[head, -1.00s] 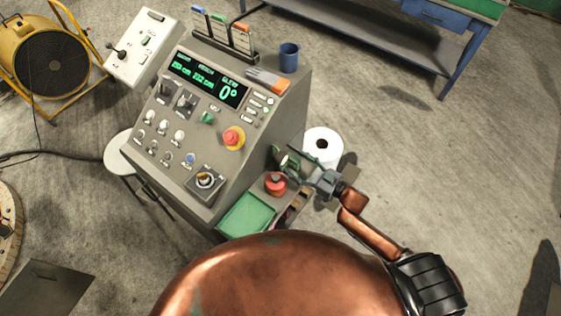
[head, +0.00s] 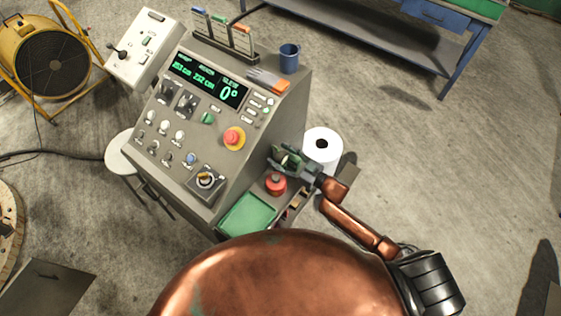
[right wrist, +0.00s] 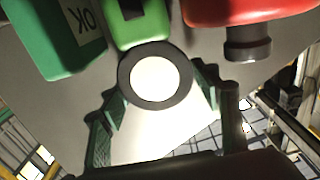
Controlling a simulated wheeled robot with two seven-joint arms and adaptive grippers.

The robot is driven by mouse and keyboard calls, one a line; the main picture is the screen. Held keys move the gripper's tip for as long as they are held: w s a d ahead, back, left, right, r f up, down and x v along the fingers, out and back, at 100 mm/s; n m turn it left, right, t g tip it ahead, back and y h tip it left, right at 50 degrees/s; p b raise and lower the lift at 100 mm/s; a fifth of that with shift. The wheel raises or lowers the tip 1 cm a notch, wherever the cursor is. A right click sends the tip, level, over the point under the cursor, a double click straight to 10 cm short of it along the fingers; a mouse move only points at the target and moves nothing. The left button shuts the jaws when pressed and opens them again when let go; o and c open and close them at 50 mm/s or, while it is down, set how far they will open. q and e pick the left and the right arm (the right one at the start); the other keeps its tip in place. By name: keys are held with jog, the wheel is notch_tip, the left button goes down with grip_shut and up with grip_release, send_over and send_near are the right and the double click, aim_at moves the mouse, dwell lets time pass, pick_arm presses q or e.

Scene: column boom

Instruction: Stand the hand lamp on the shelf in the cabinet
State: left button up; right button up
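The hand lamp (right wrist: 136,28) shows in the right wrist view as a green body with a round white lens in a dark ring, lens towards the camera. My right gripper (right wrist: 157,95) has its two green-padded fingers spread on either side of the lens ring. I cannot tell whether they press on the lamp. In the head view my right gripper (head: 288,158) is beside the grey console's right side, among small green shapes. The lamp's base is hidden, so I cannot tell whether it rests on anything. My left gripper is not in view.
A red container (right wrist: 250,10) with a black cap and a green box (right wrist: 60,40) marked OK flank the lamp. The console (head: 285,115), a green tray (head: 248,212) and a white roll (head: 322,158) are close to my right gripper.

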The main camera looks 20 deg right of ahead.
jog(key=c, duration=1.3)
